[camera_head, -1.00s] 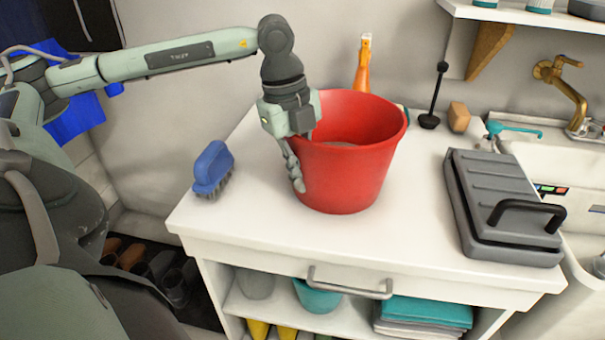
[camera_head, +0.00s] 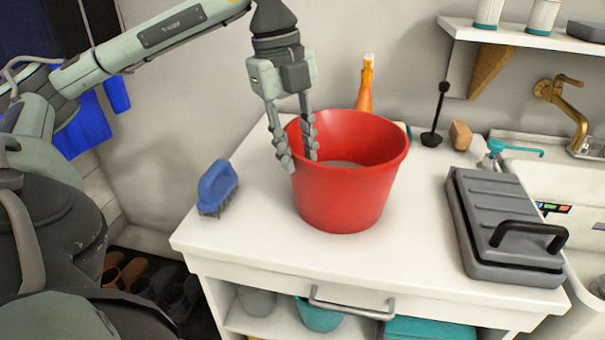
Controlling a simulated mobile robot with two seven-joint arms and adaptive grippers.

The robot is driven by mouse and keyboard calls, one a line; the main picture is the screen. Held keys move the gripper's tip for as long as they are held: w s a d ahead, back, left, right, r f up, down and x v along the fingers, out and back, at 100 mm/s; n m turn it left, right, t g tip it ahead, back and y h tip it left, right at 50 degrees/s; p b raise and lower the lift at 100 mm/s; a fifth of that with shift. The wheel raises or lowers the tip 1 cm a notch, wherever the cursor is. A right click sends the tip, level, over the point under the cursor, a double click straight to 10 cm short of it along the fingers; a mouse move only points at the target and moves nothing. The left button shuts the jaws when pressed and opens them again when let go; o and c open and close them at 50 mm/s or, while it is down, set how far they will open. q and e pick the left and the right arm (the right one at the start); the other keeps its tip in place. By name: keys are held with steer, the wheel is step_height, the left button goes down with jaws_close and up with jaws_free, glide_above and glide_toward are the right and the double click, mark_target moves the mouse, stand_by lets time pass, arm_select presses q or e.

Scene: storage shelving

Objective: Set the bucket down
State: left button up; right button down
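The red bucket (camera_head: 345,195) stands upright on the white countertop (camera_head: 245,232), near its middle. Its inside shows a greyish bottom or content. My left gripper (camera_head: 296,158) points down at the bucket's left rim. Its fingers are spread apart, one outside the wall and one over the inside, with a gap between them. I cannot tell whether either finger touches the bucket. My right gripper is not in view.
A blue brush (camera_head: 217,190) lies left of the bucket. An orange spray bottle (camera_head: 365,85) stands behind it. A grey case (camera_head: 505,225) with a black handle lies to the right. A shelf (camera_head: 535,38) juts out at upper right. The counter's front is clear.

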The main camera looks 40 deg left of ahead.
arm_select(q)
steer(key=shift+r, duration=0.8)
steer(key=shift+s+a+r, duration=0.15)
steer(key=shift+r, duration=0.5)
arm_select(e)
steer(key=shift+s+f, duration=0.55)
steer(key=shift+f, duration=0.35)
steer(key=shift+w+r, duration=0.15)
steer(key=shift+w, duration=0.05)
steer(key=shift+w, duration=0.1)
